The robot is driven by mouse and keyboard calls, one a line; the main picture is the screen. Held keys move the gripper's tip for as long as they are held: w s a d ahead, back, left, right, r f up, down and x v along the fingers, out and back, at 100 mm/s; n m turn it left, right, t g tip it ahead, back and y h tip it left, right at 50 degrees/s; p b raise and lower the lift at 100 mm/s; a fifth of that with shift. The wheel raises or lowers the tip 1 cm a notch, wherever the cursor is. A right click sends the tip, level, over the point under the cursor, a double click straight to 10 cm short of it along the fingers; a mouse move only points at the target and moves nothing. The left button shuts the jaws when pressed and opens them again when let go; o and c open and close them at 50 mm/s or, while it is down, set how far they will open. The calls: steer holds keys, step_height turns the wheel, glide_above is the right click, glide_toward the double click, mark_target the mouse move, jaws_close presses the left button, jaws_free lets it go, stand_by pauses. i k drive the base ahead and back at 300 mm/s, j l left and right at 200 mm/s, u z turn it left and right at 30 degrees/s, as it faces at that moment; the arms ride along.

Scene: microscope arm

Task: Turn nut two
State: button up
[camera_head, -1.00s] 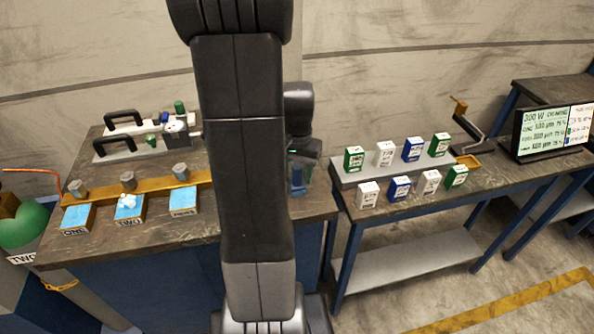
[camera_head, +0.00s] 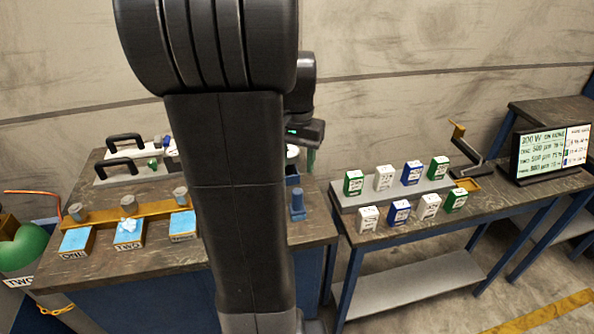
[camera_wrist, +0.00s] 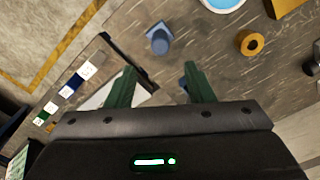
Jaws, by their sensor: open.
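A yellow bar (camera_head: 152,209) on the left bench carries three grey nuts. The middle nut (camera_head: 129,203) stands behind the blue block marked TWO (camera_head: 127,232), which has small white pieces on top. The other nuts stand left (camera_head: 77,212) and right (camera_head: 180,195). My gripper, with green fingers, is open and empty in the wrist view (camera_wrist: 158,88). It is above the bench's right part, well right of the nuts. In the head view my arm hides part of the bench and most of my gripper.
The same blue peg (camera_head: 297,205) stands near the bench's right edge. The wrist view shows a yellow ring (camera_wrist: 250,43) and a white-rimmed blue dish (camera_wrist: 223,3).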

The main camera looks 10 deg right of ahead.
mark_target(129, 204)
steer(key=u, duration=1.55)
